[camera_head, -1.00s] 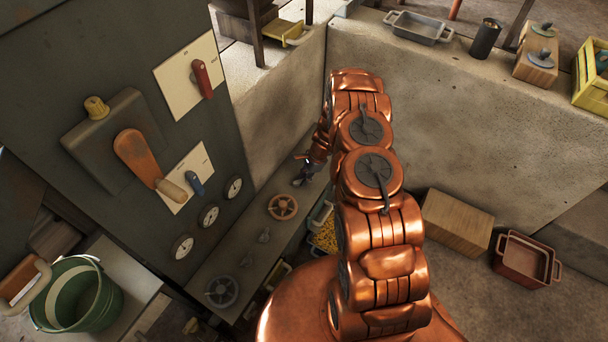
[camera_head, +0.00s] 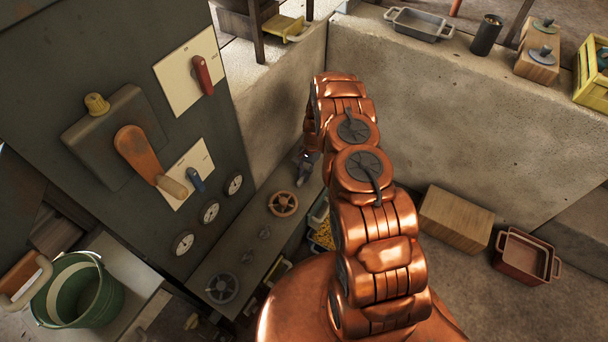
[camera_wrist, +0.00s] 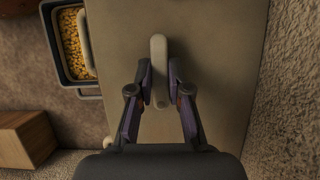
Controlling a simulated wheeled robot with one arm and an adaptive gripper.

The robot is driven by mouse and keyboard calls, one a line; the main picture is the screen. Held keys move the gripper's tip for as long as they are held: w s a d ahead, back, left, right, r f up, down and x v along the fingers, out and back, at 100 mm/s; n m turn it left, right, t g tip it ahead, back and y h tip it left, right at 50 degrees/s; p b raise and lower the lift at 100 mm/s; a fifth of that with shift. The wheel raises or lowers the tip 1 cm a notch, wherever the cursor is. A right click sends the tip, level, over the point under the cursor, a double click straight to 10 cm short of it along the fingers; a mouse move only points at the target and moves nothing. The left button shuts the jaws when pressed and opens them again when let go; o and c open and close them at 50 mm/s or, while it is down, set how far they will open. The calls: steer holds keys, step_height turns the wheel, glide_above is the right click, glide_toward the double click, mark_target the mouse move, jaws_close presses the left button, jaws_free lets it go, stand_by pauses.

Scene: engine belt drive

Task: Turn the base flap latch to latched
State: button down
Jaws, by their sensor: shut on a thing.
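A pale bar-shaped handle (camera_wrist: 158,48), which looks like the base flap latch, stands on a flat grey-beige panel (camera_wrist: 220,60) in the wrist view. It points along the picture's vertical. My gripper (camera_wrist: 160,84) has a dark finger on each side of it and is shut on its lower part. In the head view my gripper (camera_head: 304,170) is small, at the far end of the bench by the concrete wall. The handle cannot be made out there, and my copper arm covers part of that area.
The bench (camera_head: 240,238) carries a brown wheel (camera_head: 283,204) and a grey wheel (camera_head: 222,288). A grey panel with levers and dials stands at left. A bin of yellow bits (camera_wrist: 72,50) and a wooden block (camera_wrist: 25,138) lie beside the held panel. A concrete wall (camera_head: 440,110) stands behind.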

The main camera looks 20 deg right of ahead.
stand_by(0.4)
steer(key=c, duration=1.1)
jaws_free()
steer(key=v, duration=1.2)
